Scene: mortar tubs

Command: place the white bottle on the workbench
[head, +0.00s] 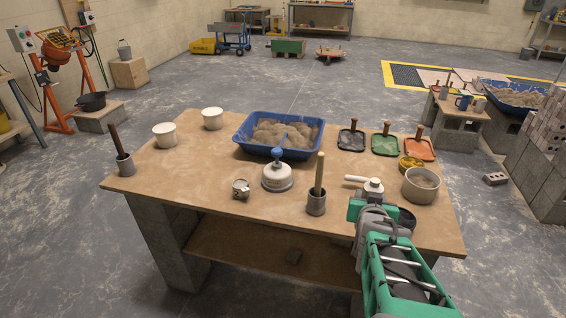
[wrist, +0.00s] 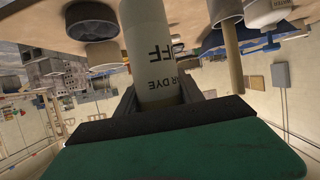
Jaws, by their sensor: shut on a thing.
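The white bottle (head: 373,187) is in my gripper (head: 370,208), over the front right part of the workbench (head: 225,190). In the head view, its top and a pale spout pointing left show above the green and grey gripper. In the wrist view, which is upside down, the bottle (wrist: 148,45) stands between the jaws (wrist: 163,100) with dark lettering on its side. It looks about upright, lined up with the stick nearby. My gripper is shut on it. Its lower part is hidden in the head view, and I cannot tell whether it touches the bench.
A grey cup with a wooden stick (head: 316,203) stands left of my gripper. A grey pot (head: 420,186) and a dark round thing (head: 406,218) are close on the right.

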